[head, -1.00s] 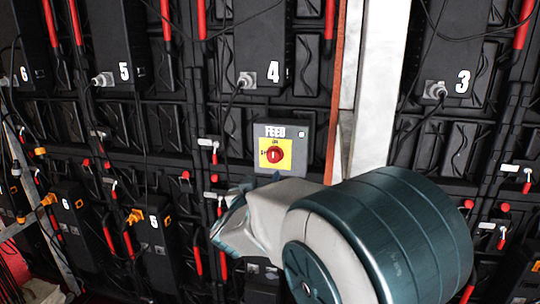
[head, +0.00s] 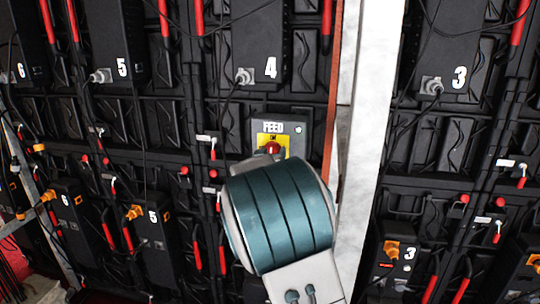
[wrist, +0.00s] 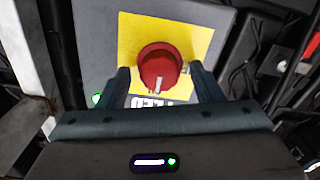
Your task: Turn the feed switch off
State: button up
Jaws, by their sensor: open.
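The feed switch is a red rotary knob (head: 271,148) on a yellow plate within a grey FEED panel (head: 258,135). In the head view my arm covers the panel's lower part. In the wrist view the red knob (wrist: 161,68) sits between the two fingers of my gripper (wrist: 159,76), which is open with a finger on either side. I cannot tell whether the fingers touch the knob. The knob's white mark points toward the partly hidden, upside-down FEED label (wrist: 150,102).
A black box marked 4 (head: 258,45) with a cable hangs above the panel. A pale vertical post (head: 369,130) stands close to its right. Black wall frames with red handles and loose cables surround it.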

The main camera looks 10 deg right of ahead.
jog(key=c, duration=1)
jog(key=shift+r+p, duration=0.15)
jog(key=shift+p, duration=0.35)
jog(key=n+p, duration=0.3)
jog(key=shift+r, duration=0.15)
jog(key=n+p, duration=0.5)
jog(key=shift+n+p, duration=0.3)
jog(key=shift+p, duration=0.1)
jog(key=n+p, duration=0.3)
jog(key=n, duration=0.2)
jog(key=shift+a+f+p, duration=0.1)
jog(key=shift+f+p, duration=0.1)
jog(key=shift+p, duration=0.15)
jog(key=shift+f+n+p, duration=0.1)
jog(key=shift+n+p, duration=0.65)
jog(key=shift+n, duration=1.35)
